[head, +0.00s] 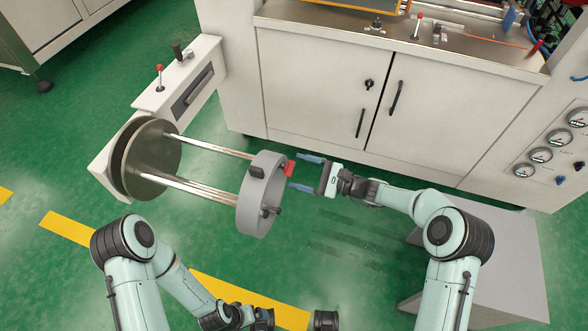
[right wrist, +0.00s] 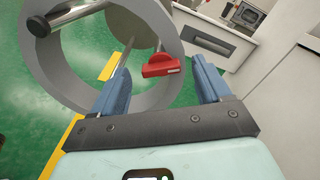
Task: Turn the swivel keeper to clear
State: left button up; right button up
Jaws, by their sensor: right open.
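In the right wrist view the red keeper (right wrist: 163,66) lies roughly crosswise between the fingertips, against the grey ring (right wrist: 176,92). My right gripper (head: 305,172) is open, its blue fingers pointing left toward the keeper; no contact with it shows. It also shows in the right wrist view (right wrist: 161,70). My left gripper (head: 265,319) is low at the bottom edge, partly cut off, and its jaw state is unclear.
Bright rods (head: 190,183) join the ring to a round steel plate (head: 155,160) at left. The white machine cabinet (head: 315,90) stands behind. A grey box (head: 500,260) is at right. Green floor is open below the ring.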

aim_at(290, 168)
pick_arm(q)
jog(key=shift+w+a+f, duration=0.1)
jog(key=shift+w, duration=0.1)
pick_arm(e)
jog(key=shift+x, duration=1.25)
jog(key=c, duration=1)
jog(key=shift+o, duration=0.2)
